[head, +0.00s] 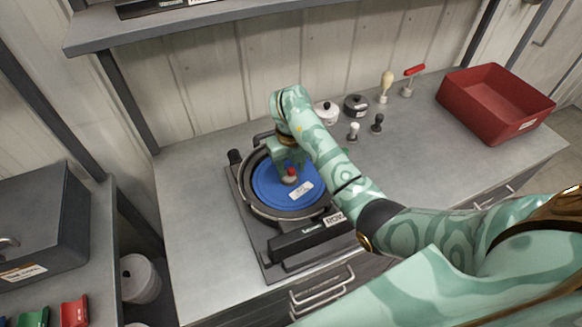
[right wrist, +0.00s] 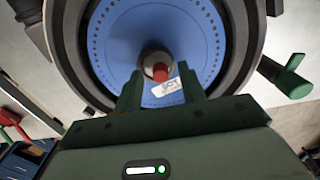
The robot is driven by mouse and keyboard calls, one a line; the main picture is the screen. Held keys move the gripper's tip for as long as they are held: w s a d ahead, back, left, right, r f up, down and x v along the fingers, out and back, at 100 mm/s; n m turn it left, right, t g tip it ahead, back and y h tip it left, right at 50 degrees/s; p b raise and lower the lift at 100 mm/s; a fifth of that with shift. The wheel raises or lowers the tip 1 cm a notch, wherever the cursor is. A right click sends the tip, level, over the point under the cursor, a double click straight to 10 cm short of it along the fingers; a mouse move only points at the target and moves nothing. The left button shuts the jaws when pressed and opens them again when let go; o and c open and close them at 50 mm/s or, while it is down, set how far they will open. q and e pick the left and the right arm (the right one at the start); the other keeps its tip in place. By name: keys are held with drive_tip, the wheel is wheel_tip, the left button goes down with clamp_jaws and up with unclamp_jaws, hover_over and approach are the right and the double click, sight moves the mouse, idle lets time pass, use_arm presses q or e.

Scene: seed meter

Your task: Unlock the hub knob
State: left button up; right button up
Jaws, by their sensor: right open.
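The seed meter lies on the workbench, with a round dark housing (head: 249,197) around a blue seed disc (head: 268,192). The hub knob (head: 291,173) is at the disc's centre and has a red top. In the right wrist view the red-topped knob (right wrist: 160,72) shows just beyond and between the fingertips. My right gripper (head: 288,170) points down over the hub. Its green fingers (right wrist: 160,90) are open, one on each side of the knob's line; I cannot tell whether they touch it. A white label (right wrist: 168,87) lies on the disc. My left gripper is not in view.
Behind the meter stand two lidded pots (head: 356,105), small black and white knobbed pieces (head: 353,131), a cream-handled tool (head: 386,85) and a red-handled tool (head: 409,82). A red bin (head: 497,103) is at the right. The bench left of the meter is clear.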

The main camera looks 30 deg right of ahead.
drive_tip(key=shift+c, duration=0.2)
clamp_jaws()
drive_tip(key=n+p, duration=0.3)
drive_tip(key=shift+r, duration=0.15)
drive_tip(key=n+p, duration=0.3)
drive_tip(key=n, duration=0.2)
drive_tip(key=n+p, duration=0.3)
drive_tip(key=n, duration=0.2)
drive_tip(key=n+p, duration=0.2)
drive_tip(key=n, duration=0.2)
drive_tip(key=shift+n, duration=0.6)
